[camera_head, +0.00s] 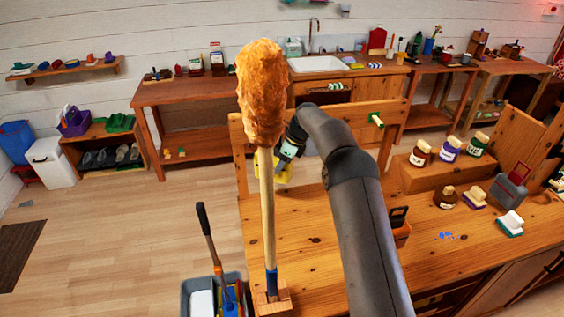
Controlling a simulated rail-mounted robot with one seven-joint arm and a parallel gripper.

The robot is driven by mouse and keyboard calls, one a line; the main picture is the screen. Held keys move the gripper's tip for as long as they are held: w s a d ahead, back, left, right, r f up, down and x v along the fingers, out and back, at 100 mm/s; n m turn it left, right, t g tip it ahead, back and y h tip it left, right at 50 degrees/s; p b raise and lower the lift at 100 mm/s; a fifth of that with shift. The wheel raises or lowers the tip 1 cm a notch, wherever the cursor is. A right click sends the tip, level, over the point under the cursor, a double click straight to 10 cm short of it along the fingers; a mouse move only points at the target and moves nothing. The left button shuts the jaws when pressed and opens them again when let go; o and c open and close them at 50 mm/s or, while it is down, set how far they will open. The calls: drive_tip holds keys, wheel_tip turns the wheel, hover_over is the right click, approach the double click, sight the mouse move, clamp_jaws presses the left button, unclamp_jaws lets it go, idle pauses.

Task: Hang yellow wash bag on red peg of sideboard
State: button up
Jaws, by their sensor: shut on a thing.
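The sideboard (310,262) is the wooden unit in front of me, with a raised back rail (345,112). My gripper (286,160) is at the rail's left part, partly hidden by my own arm and by a duster. It is shut on a yellow thing, probably the yellow wash bag (284,173), which hangs just below it. Much of the bag is hidden behind the duster's handle, and I cannot tell whether it touches the rail.
The upright orange duster (262,95) stands in a wooden block close before my gripper. A grey bucket (238,282) with tools is at lower left. Several jars (449,150) and brushes (510,222) occupy the sideboard's right side. Its middle top is mostly clear.

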drive_tip(key=o, duration=1.3)
drive_tip(key=b+v, duration=0.2)
drive_tip(key=v, duration=1.6)
drive_tip(key=s+d+r+n+h+b, duration=0.1)
drive_tip(key=s+d+n, duration=0.15)
drive_tip(key=s, duration=0.25)
drive_tip(key=s+d+r+n, duration=0.1)
drive_tip(key=s+r+n, duration=0.15)
drive_tip(key=s, duration=0.25)
drive_tip(key=s+d+f+n+h, duration=0.1)
drive_tip(key=s+d+f+n, duration=0.2)
drive_tip(key=s, duration=0.9)
drive_tip(key=s+d+f+n+h+b, duration=0.1)
drive_tip(key=s+f+n, duration=0.4)
drive_tip(key=s, duration=0.8)
drive_tip(key=s+d+f+n+h, duration=0.1)
drive_tip(key=s+d+f+n, duration=0.3)
drive_tip(key=s+n, duration=0.4)
drive_tip(key=shift+s+d+f, duration=0.1)
drive_tip(key=shift+s+f, duration=0.05)
drive_tip(key=shift+s, duration=0.7)
drive_tip(key=shift+s+d+f, duration=0.1)
drive_tip(key=shift+s+f, duration=0.1)
drive_tip(key=shift+s, duration=0.6)
drive_tip(key=shift+s+d+f, duration=0.15)
drive_tip(key=shift+s, duration=0.7)
